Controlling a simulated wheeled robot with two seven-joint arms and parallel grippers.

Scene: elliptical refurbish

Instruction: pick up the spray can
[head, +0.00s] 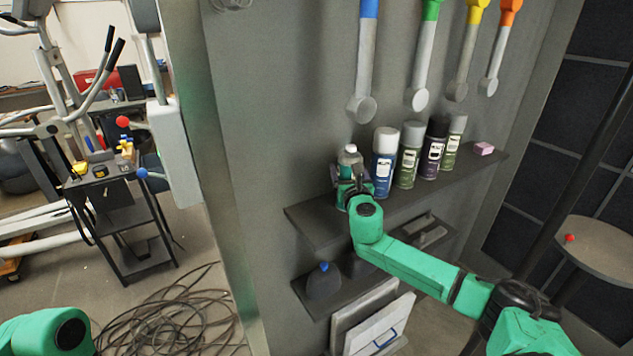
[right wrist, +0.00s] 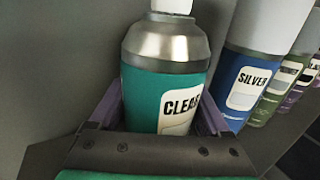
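The spray can nearest my right gripper has a green body, a metallic shoulder and a white top. It stands at the left end of the shelf row in the head view (head: 349,159) and fills the middle of the right wrist view (right wrist: 165,85), where its label begins "CLEA". My right gripper (head: 355,187) is around its body, one finger on each side, in the right wrist view (right wrist: 162,112). The fingertips are hidden by the can, so I cannot tell whether they press on it. My left gripper is out of view.
A blue "SILVER" can (head: 384,163), an olive-green can (head: 409,157) and other cans stand to the right on the dark shelf (head: 310,222). A pink block (head: 484,149) lies farther along. Tools with coloured handles hang above. A lower shelf (head: 316,302) is below.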

